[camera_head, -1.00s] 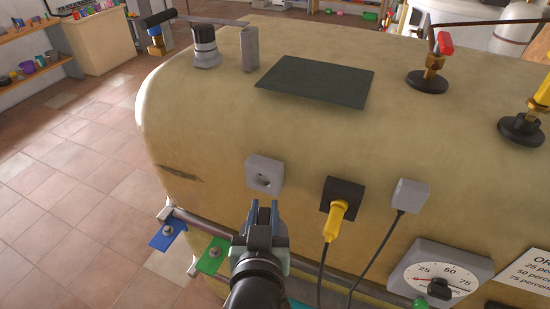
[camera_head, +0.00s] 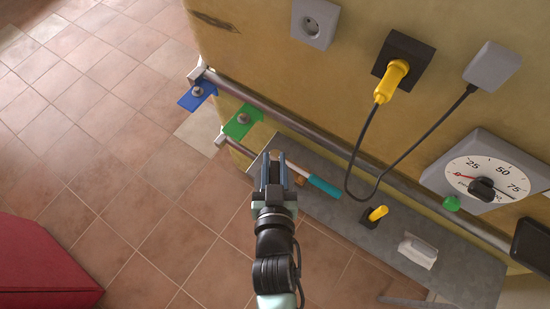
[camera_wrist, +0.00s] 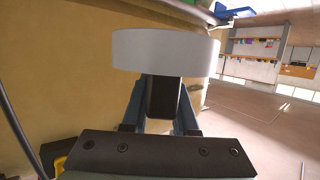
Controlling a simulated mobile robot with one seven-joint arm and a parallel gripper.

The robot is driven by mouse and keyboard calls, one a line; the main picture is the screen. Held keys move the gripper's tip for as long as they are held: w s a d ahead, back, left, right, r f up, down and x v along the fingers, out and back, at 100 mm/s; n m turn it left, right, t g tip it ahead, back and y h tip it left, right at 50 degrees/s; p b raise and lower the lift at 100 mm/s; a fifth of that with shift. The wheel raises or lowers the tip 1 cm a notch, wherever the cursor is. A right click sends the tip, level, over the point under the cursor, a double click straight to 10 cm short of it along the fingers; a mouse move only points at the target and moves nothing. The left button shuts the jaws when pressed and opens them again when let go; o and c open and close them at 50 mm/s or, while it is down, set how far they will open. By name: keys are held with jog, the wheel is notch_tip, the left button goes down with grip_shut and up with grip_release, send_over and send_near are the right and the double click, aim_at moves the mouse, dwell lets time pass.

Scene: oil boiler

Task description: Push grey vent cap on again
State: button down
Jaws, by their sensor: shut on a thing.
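In the wrist view, a wide pale grey round piece, which looks like the grey vent cap (camera_wrist: 165,52), sits at the tips of my gripper (camera_wrist: 160,105). A dark block shows between the two fingers, below the pale piece. The fingers are shut on it. In the head view, my gripper (camera_head: 274,168) is low in front of the boiler (camera_head: 255,60), over the left end of the grey shelf. The cap cannot be made out clearly there. The top of the boiler is out of view now, so the cap's seat is not seen.
A metal rail (camera_head: 300,127) with a blue tab (camera_head: 197,97) and green tab (camera_head: 242,123) runs along the boiler. The grey shelf (camera_head: 345,205) holds a teal-handled tool (camera_head: 324,187) and other small things. Cables hang from the yellow plug (camera_head: 392,82) and grey box (camera_head: 492,65).

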aim_at(275, 163)
notch_tip(275, 163, up, 16)
jog(key=p, duration=1.8)
jog(key=shift+r, duration=0.2)
jog(key=shift+r, duration=0.1)
